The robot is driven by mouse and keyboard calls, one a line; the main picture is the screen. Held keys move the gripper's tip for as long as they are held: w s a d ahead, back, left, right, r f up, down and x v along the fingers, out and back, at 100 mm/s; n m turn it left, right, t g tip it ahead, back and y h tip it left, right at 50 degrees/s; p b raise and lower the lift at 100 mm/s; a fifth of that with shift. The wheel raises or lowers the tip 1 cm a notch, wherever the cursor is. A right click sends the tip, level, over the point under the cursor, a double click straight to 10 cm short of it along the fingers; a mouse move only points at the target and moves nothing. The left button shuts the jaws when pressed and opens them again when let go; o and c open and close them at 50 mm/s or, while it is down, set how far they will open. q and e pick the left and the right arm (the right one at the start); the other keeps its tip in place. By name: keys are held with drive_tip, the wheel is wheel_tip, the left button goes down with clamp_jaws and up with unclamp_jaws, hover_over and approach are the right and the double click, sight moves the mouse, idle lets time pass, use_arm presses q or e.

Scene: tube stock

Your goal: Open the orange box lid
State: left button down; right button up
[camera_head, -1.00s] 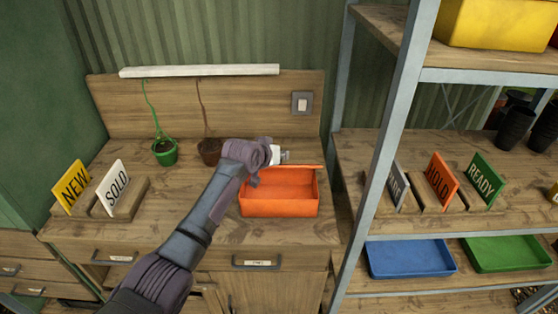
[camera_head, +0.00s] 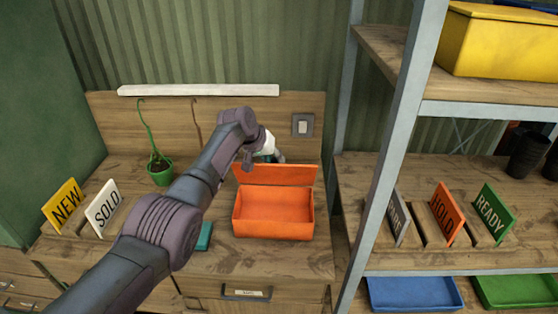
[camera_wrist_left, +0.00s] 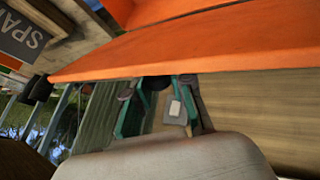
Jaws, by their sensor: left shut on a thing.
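The orange box (camera_head: 272,212) stands on the wooden bench, and its inside shows from above. Its orange lid (camera_head: 280,175) stands raised along the back edge of the box, tilted up. The lid also fills the upper part of the left wrist view (camera_wrist_left: 200,58) as a wide orange panel. My left gripper (camera_head: 272,157) is at the lid's upper edge, behind the box, shut on the lid. Its teal fingers (camera_wrist_left: 160,100) meet the lid edge in the left wrist view; the exact contact is partly hidden. My right gripper is in neither view.
A small teal item (camera_head: 204,237) shows beside my arm. A shelf post (camera_head: 393,160) rises to the right. Bench in front of the box is clear.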

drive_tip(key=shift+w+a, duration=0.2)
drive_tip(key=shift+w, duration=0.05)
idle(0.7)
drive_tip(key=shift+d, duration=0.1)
